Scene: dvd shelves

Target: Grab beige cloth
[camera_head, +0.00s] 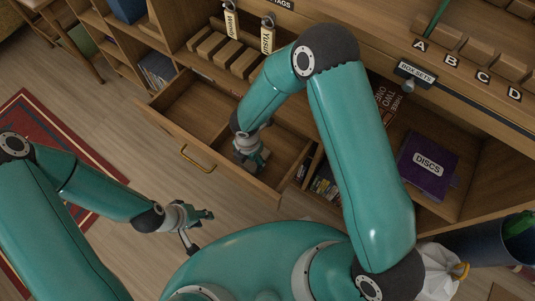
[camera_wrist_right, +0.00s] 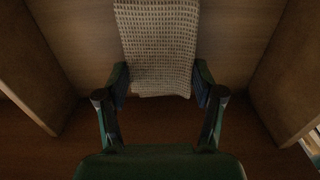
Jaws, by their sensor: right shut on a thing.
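The beige cloth (camera_wrist_right: 157,42) has an open waffle weave and hangs between the fingers of my right gripper (camera_wrist_right: 160,80) in the right wrist view. The fingers press on its two side edges near its lower end. In the head view my right gripper (camera_head: 251,158) is down inside the open wooden drawer (camera_head: 190,108); I cannot make out the cloth clearly there. My left gripper (camera_head: 196,226) is out over the floor in front of the drawer, fingers spread and empty.
The drawer has a brass handle (camera_head: 197,160) and a divider. A purple DISCS box (camera_head: 427,167) sits in a compartment at right. Hanging tags (camera_head: 267,36) and wooden dividers are above the drawer. A red rug (camera_head: 40,130) lies at left on open floor.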

